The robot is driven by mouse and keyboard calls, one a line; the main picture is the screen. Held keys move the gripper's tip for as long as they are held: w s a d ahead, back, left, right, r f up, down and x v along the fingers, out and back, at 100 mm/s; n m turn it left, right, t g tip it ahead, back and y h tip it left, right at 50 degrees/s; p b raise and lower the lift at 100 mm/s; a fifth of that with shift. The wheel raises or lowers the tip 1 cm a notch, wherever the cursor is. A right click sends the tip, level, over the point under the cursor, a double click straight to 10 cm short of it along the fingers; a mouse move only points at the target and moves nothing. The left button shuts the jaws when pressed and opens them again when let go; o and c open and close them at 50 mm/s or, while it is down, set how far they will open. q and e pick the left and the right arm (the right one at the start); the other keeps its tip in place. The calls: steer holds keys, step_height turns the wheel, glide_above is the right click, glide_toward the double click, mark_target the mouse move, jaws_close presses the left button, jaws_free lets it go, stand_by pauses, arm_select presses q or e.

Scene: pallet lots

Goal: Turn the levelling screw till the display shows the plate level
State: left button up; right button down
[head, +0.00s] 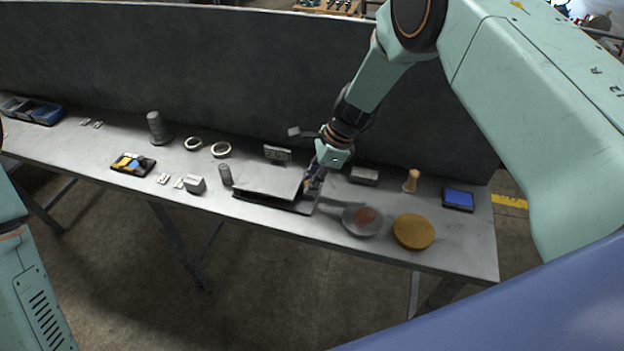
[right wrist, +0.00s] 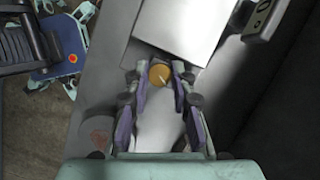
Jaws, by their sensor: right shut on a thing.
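The levelling screw shows as a round brass knob with a pale mark (right wrist: 160,74) in the right wrist view, at the near edge of the plate. My right gripper (right wrist: 160,77) is shut on it, one finger on each side; in the head view the gripper (head: 312,184) hides the screw. The flat grey plate (head: 268,181) lies over a dark base on the bench; the right wrist view shows part of it (right wrist: 183,25). The small display (head: 277,153) stands behind the plate; its reading is too small to tell. My left gripper is out of view.
The grey bench (head: 460,235) carries a grey disc (head: 354,222) with a reddish patch, a yellow-brown disc (head: 413,232), a wooden peg (head: 411,181) and a blue-topped tray (head: 458,199) on the right. Metal rings (head: 221,149), a grey cylinder (head: 225,175) and blocks stand on the left.

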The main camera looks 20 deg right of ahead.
steer(key=n+g+b, duration=0.1)
steer(key=n+b, duration=0.1)
steer(key=n, duration=0.1)
steer(key=shift+f, duration=0.2)
steer(key=shift+w+n+g+b, duration=0.1)
steer(key=shift+n+g+b, duration=0.8)
steer(key=shift+n+b, duration=0.85)
steer(key=shift+n+p, duration=0.3)
steer(key=shift+n, duration=0.25)
steer(key=c, duration=1.1)
jaws_free()
steer(key=shift+d+r, duration=0.1)
steer(key=shift+c, duration=0.2)
steer(key=shift+r, duration=0.1)
